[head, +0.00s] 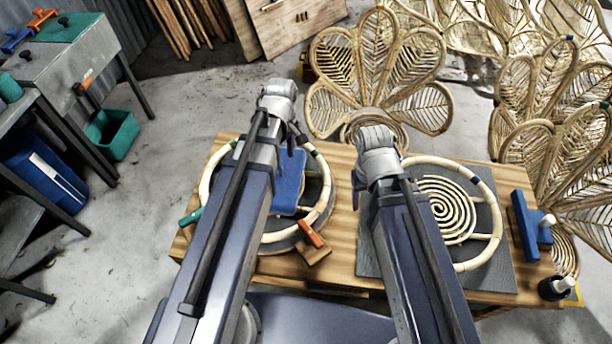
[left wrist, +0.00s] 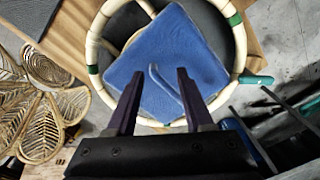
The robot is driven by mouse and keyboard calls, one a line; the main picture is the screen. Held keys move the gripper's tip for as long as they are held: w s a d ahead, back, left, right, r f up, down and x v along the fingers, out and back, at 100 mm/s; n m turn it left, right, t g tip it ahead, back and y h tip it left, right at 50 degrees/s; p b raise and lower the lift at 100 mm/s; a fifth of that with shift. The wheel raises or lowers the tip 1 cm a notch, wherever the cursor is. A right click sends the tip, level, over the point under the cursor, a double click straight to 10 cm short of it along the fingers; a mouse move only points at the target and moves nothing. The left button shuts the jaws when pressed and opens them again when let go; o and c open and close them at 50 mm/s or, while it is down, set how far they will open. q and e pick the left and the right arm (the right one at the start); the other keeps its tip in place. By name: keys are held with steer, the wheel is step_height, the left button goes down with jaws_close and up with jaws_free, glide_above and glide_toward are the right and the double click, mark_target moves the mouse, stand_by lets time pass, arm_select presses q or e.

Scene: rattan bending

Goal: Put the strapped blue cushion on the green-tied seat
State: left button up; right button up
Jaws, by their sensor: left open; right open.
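The blue cushion (head: 288,182) lies within the left rattan ring, the seat with green ties (head: 205,185). In the left wrist view the square cushion (left wrist: 202,58) sits turned inside the pale ring (left wrist: 104,38), and its lower edge reaches the rim. A thin blue strap stands up from its middle. My left gripper (left wrist: 159,74) is open over the cushion, with its fingers on either side of the strap; no grip shows. In the head view, my left arm hides part of the cushion and ring. My right gripper (head: 357,186) is open and empty between the two rings.
A second ring with a spiral centre (head: 447,210) lies on a grey mat (head: 503,276) to the right. A orange-handled clamp (head: 311,233) sits at the left ring's front. A blue block tool (head: 530,220) and dark bottle (head: 555,289) stand at the table's right end.

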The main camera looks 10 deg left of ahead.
arm_select(q)
steer(key=s+d+m, duration=1)
steer(key=d+m, duration=0.2)
steer(key=m, duration=0.3)
steer(key=shift+s+d+y, duration=0.2)
steer(key=shift+d+y, duration=0.1)
steer(key=shift+y, duration=0.1)
